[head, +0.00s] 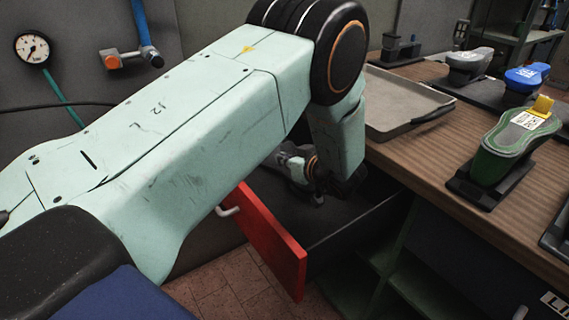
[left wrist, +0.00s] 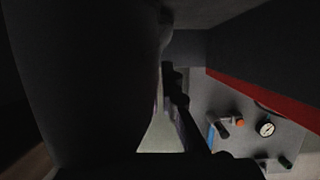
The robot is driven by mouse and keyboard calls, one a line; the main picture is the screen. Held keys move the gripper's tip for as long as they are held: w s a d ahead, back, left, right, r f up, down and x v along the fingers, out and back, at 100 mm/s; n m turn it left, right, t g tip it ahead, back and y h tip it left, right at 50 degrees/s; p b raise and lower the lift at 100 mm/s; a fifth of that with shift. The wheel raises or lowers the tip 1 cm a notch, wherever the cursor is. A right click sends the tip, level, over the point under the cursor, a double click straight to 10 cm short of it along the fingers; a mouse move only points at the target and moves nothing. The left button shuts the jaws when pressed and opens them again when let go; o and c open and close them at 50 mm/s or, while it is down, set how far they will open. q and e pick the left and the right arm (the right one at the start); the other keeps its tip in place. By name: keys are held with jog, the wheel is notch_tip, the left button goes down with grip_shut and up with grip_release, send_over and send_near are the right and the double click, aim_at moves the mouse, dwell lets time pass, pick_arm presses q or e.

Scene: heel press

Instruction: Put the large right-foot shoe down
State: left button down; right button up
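A green shoe (head: 498,156) with a grey sole faces up on a dark stand on the wooden bench at the right. It carries a white label, too small to read surely, and a yellow piece. A blue shoe (head: 526,78) and a grey shoe (head: 468,64) stand behind it. I cannot tell which is the large right-foot one. My left arm reaches across the head view and bends down beside the bench; its gripper is mostly hidden low behind the forearm. In the left wrist view a large dark shape fills the left side, too dark to identify. My right gripper is out of view.
A grey metal tray (head: 397,106) lies on the bench (head: 455,165) near its left end. A red panel (head: 270,242) with a pale handle stands out below my left arm. A gauge (head: 32,47) hangs on the wall; it also shows in the left wrist view (left wrist: 265,127).

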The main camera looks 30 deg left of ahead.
pick_arm(q)
jog(key=shift+w+f, duration=0.2)
jog(key=shift+f, duration=0.3)
jog(key=shift+w+d+f, duration=0.1)
jog(key=shift+w+d, duration=0.1)
jog(key=shift+w, duration=0.1)
jog(key=c, duration=1.9)
grip_release()
jog(key=shift+s, duration=0.15)
jog(key=shift+o, duration=1.4)
jog(key=shift+s+a, duration=0.15)
jog(key=shift+s, duration=0.1)
jog(key=shift+o, duration=0.5)
jog(key=shift+w, duration=0.25)
jog(key=shift+s+d, duration=0.1)
jog(key=shift+d, duration=0.15)
jog(key=p+v, duration=0.1)
jog(key=v, duration=0.2)
jog(key=p+v, duration=0.1)
jog(key=v, duration=0.2)
jog(key=shift+d+r, duration=0.1)
jog(key=shift+r, duration=0.2)
jog(key=shift+s+d+r, duration=0.15)
jog(key=shift+s+d, duration=0.15)
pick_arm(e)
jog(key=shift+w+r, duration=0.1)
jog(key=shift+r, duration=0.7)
